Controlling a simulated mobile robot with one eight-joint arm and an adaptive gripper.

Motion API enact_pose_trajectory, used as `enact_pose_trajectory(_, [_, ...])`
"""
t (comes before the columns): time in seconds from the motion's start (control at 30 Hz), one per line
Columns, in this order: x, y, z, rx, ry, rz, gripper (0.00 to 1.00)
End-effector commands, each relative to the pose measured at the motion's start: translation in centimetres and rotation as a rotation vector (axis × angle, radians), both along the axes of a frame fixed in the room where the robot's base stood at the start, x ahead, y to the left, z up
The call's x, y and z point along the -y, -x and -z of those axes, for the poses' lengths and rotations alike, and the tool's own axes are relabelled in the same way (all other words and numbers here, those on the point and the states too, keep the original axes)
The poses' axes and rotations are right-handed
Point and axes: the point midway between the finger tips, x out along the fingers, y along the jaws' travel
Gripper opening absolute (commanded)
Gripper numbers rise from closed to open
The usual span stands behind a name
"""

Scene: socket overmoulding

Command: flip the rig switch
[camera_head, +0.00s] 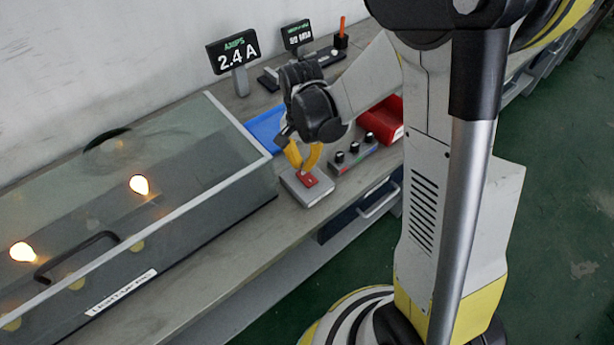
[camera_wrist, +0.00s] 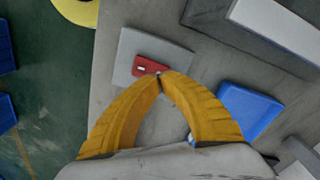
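The rig switch is a light grey box (camera_head: 300,192) with a red plate (camera_head: 309,180) on top, near the front edge of the bench. The wrist view shows the grey box (camera_wrist: 125,57) and the red plate with a small pale mark (camera_wrist: 141,68). My gripper (camera_head: 305,166) has yellow fingers and points down at the switch. In the wrist view my gripper's fingertips (camera_wrist: 160,76) meet at the right end of the red plate. A small grey tip shows there, perhaps the lever. I cannot tell whether the fingers touch it.
A glass-lidded case (camera_head: 190,185) with lit bulbs (camera_head: 139,185) stands left. A display (camera_head: 234,53) reads 2.4 A; a smaller display (camera_head: 297,35) stands behind. A blue tray (camera_head: 265,130), a knob panel (camera_head: 353,155) and a red bin (camera_head: 384,120) are close to my gripper.

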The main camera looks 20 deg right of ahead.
Motion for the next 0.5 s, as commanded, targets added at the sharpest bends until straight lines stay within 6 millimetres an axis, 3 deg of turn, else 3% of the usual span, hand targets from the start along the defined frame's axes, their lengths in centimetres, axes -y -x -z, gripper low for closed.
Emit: enact_pose_trajectory(0.5, [0.00, 0.00, 0.85, 0.000, 0.000, 0.000, 0.00])
